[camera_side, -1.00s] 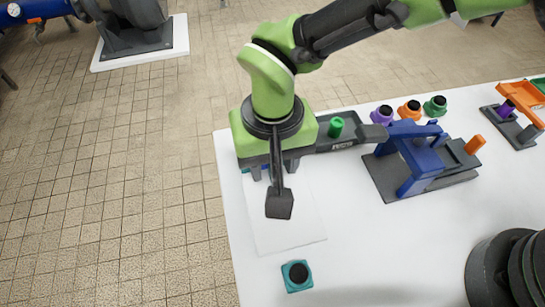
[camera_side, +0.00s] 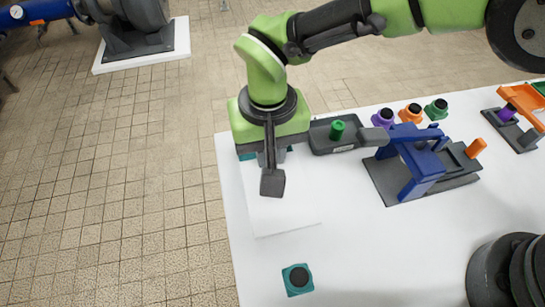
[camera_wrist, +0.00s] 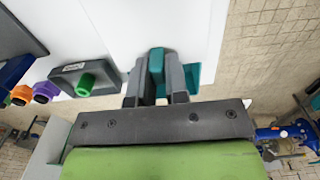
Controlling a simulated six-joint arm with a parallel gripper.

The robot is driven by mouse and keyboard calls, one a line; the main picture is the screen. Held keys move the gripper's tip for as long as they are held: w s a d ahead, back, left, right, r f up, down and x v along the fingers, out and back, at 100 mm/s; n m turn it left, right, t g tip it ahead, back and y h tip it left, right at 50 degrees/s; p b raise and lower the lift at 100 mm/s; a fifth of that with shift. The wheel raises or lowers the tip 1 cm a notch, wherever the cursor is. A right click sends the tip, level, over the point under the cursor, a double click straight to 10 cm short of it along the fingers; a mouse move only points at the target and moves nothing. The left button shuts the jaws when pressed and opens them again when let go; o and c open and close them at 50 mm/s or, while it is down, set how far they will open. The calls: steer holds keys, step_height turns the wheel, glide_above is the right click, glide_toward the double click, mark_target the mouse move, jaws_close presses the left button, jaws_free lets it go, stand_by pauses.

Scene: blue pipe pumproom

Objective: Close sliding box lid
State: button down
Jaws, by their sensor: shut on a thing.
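My gripper (camera_wrist: 155,92) is shut on a teal upright piece (camera_wrist: 156,62), which stands between its two grey fingers in the wrist view. More teal (camera_wrist: 191,76) shows just right of the fingers, low by the table edge. I cannot tell whether the two teal parts are joined, or how far any lid covers a box. In the side view my gripper is over the table's far left corner.
A grey tray with a green knob (camera_side: 337,131) is close to the right of my gripper. A blue fixture (camera_side: 418,160) stands beyond it. Several coloured knobs (camera_side: 411,113) line the back. A teal block (camera_side: 297,279) is at the front left. The front middle is clear.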

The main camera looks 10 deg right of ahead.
steer(key=shift+w, duration=0.45)
steer(key=c, duration=1.1)
jaws_free()
step_height(320, 180, up, 10)
